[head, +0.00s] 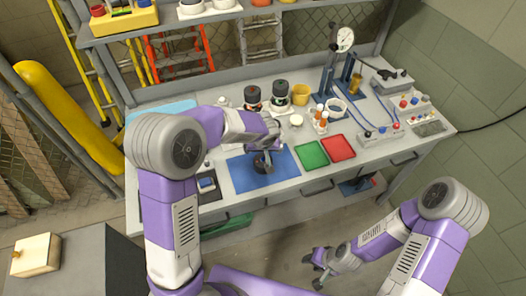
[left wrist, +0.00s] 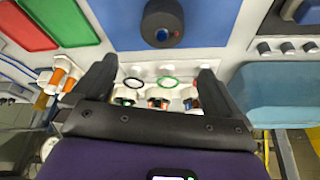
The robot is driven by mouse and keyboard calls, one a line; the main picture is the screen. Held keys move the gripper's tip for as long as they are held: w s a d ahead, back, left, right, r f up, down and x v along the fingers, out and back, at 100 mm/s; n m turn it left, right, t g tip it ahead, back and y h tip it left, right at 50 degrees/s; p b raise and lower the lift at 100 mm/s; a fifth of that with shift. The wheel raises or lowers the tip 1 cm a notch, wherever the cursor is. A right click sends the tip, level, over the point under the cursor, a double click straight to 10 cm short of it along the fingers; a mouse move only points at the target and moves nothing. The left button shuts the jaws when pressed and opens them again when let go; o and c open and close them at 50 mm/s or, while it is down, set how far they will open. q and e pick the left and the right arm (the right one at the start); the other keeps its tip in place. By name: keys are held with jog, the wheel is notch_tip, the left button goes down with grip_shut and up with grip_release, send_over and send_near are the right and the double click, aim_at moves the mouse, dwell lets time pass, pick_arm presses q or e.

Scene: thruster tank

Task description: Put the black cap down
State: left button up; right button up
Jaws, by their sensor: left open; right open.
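The black cap (left wrist: 163,22) is round and dark, with a small blue and red spot at its centre. It rests on the blue mat (left wrist: 205,18) in the left wrist view. In the head view the cap (head: 261,163) is on the blue mat (head: 243,179), partly hidden by my left gripper. My left gripper (left wrist: 158,66) is open, its two black fingers apart with nothing between them, and the cap lies beyond the fingertips. My right gripper (head: 318,268) is open and empty, low in front of the bench.
A green mat (head: 311,155) and a red mat (head: 338,148) lie right of the blue one. Two dark-topped jars (head: 280,92) (head: 252,98) stand behind. A gauge stand (head: 330,72) and a yellow cup (head: 301,95) are at the back. The front right bench edge is clear.

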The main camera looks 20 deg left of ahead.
pick_arm(q)
jog(key=v, duration=0.4)
pick_arm(e)
jog(key=shift+r, duration=0.1)
dwell(0.4)
